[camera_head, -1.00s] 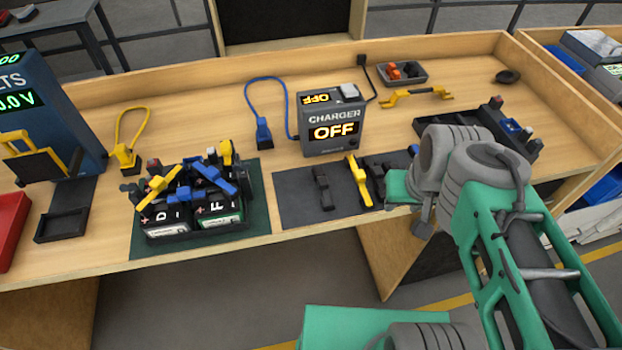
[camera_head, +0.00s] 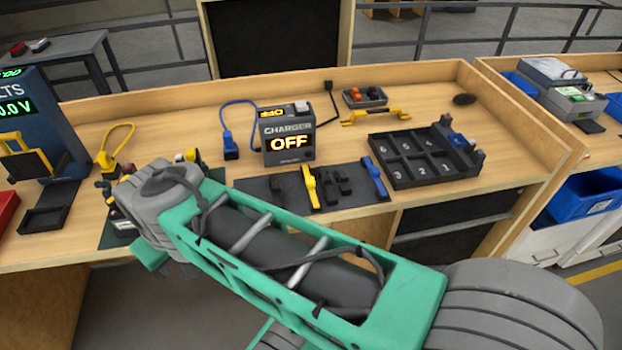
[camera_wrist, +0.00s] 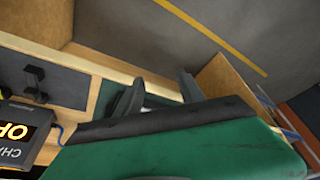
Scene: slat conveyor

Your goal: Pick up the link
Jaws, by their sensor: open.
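Several link-like bars lie on a dark mat (camera_head: 251,188) at the bench's front edge: a yellow bar (camera_head: 309,187), a blue bar (camera_head: 374,179) and black pieces (camera_head: 335,181). I cannot tell which is the link meant. My gripper (camera_wrist: 158,88) shows in the wrist view with two dark fingers apart, open and empty, near the bench's front edge. Part of the mat (camera_wrist: 68,86) with a black piece (camera_wrist: 36,82) shows to its left, apart from the fingers. In the head view my arm hides the gripper and much of the battery area at left.
The charger (camera_head: 288,140) reads OFF behind the mat. A numbered black tray (camera_head: 405,165) stands to the right, with a yellow-handled tool (camera_head: 375,116) behind it. A small bin (camera_head: 365,97) and a blue-plugged cable (camera_head: 230,146) are further back. The voltage tester (camera_head: 42,125) stands at left.

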